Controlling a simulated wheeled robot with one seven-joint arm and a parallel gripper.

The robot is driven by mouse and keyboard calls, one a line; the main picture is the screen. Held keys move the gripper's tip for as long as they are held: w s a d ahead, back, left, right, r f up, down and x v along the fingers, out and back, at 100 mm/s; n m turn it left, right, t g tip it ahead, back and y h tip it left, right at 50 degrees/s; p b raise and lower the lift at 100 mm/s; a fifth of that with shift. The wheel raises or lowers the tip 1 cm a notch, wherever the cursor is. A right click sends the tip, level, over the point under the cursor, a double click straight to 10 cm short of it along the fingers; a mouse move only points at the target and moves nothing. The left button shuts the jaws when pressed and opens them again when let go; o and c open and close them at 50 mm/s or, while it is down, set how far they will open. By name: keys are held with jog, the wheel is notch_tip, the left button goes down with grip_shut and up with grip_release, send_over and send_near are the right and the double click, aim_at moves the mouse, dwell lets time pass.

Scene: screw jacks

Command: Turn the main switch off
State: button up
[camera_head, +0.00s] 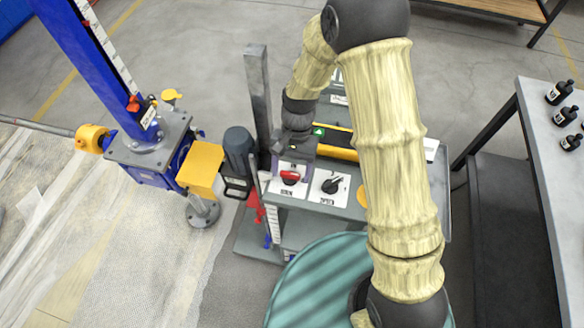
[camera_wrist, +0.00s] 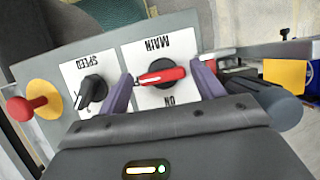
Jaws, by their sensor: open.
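The main switch is a red handle on a black round base, on a white plate marked MAIN and ON. It shows in the wrist view (camera_wrist: 163,75) and in the head view (camera_head: 290,177). In the wrist view the handle lies nearly level across the picture, and the lettering is upside down. My gripper (camera_wrist: 163,87) is open, with one purple finger on each side of the red handle. Small gaps seem to remain at the handle's ends; I cannot tell whether a finger touches it. In the head view my wrist hides part of the panel's back.
A black speed switch (camera_wrist: 92,90) sits beside it on the same panel, then a red mushroom button on a yellow disc (camera_wrist: 43,94). A blue screw jack with a yellow box (camera_head: 201,164) and dark motor (camera_head: 239,148) stands left. A table with bottles (camera_head: 560,92) is right.

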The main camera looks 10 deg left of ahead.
jog(key=shift+w+a+r, duration=0.15)
jog(key=shift+a, duration=0.1)
